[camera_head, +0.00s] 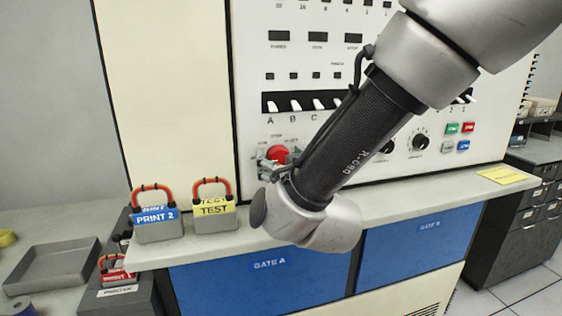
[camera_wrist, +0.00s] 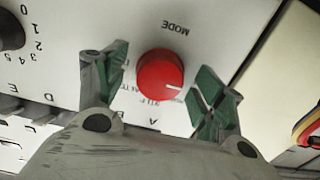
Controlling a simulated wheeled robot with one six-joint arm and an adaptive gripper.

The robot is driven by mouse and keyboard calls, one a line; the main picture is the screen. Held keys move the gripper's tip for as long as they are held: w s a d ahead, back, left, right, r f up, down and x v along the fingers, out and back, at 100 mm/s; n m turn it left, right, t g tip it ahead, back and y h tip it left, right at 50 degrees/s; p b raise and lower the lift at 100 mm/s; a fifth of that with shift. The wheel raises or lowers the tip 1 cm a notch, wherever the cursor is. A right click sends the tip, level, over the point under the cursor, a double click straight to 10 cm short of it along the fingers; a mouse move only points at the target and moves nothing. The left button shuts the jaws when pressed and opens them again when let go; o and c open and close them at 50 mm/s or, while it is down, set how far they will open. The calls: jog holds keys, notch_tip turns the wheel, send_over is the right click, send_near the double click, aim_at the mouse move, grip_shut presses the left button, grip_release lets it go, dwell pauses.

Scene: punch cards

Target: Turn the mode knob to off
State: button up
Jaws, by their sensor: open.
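The red mode knob (camera_wrist: 160,75) is on the white panel in the wrist view, with the word MODE printed beside it, upside down in this picture. A white pointer line shows on its face, toward the right. In the head view the knob (camera_head: 278,154) is partly covered by my gripper and arm. My gripper (camera_wrist: 160,88) is open, with one green-padded finger on each side of the knob. A gap shows between each finger and the knob in the picture; how deep the fingers reach is hard to tell. Some of the lettering around the knob is hidden or blurred.
A ledge (camera_head: 400,195) runs below the panel, holding the PRINT 2 block (camera_head: 157,232) and TEST block (camera_head: 214,221) with red handles. A row of white switches (camera_head: 295,106) is above the knob. Black knobs (camera_head: 420,141) and coloured buttons (camera_head: 463,146) are to the right.

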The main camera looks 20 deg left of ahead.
jog(key=v, duration=1.2)
jog(key=shift+s, duration=0.1)
